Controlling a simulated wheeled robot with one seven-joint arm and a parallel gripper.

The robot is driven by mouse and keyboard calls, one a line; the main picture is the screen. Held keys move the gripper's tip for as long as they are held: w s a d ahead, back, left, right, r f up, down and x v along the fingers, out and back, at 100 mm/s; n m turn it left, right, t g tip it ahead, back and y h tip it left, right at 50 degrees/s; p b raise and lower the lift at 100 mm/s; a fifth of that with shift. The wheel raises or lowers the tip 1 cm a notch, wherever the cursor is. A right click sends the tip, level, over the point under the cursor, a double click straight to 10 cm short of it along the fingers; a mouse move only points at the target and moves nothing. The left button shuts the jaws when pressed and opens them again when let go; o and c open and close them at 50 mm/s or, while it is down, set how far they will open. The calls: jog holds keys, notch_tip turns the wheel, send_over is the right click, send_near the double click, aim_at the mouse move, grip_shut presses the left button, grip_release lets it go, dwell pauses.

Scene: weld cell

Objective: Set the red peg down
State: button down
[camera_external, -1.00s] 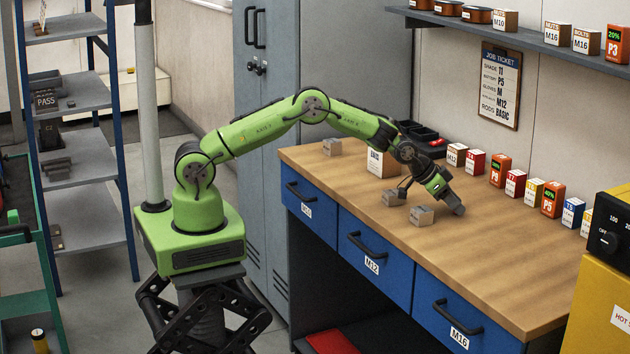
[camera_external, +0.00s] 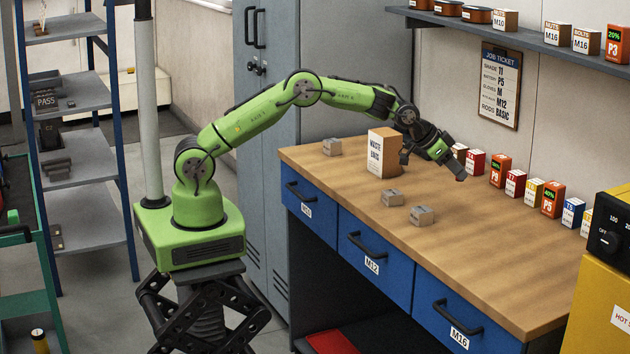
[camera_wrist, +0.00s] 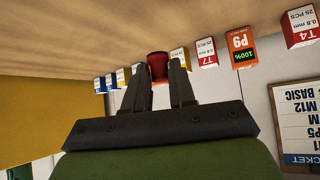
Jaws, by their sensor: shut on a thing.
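The red peg (camera_wrist: 158,66) shows in the wrist view between the tips of my gripper (camera_wrist: 162,82), which is shut on it. Its red end sticks out past the fingers, and the rest of it is hidden by them. In the external view my gripper (camera_external: 458,172) is raised above the wooden bench top (camera_external: 480,260), right of the waste box, pointing down and to the right. I cannot make out the peg in that view.
A waste box (camera_external: 384,154) stands left of my gripper. Grey blocks (camera_external: 392,197), (camera_external: 422,215), (camera_external: 332,147) lie on the bench. Small labelled boxes (camera_external: 515,183) line the back wall. A yellow machine (camera_external: 600,270) stands at right. The bench's front right is clear.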

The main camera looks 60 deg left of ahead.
jog(key=a+f+n+y, duration=0.1)
jog(key=a+n, duration=0.1)
jog(key=a, duration=0.1)
jog(key=a+f+n+y, duration=0.1)
jog(key=a+n+y, duration=0.1)
jog(key=a, duration=0.1)
jog(key=a+f+n+y+b, duration=0.1)
jog(key=a, duration=0.3)
jog(key=shift+w+n+t, duration=0.1)
jog(key=shift+n+t, duration=0.3)
jog(key=s+a+r+n+g+y+b, duration=0.1)
jog(key=a+r+n+y, duration=0.1)
jog(key=a+n+y, duration=0.3)
jog(key=s+a+r+n+g+y, duration=0.1)
jog(key=a+r+n+g, duration=0.15)
jog(key=a, duration=0.45)
jog(key=shift+n+t, duration=0.35)
jog(key=shift+t, duration=0.1)
notch_tip(320, 180, down, 11)
jog(key=shift+d+r+b, duration=0.1)
jog(key=shift+b, duration=0.9)
jog(key=c, duration=0.9)
grip_release()
jog(key=shift+c, duration=0.2)
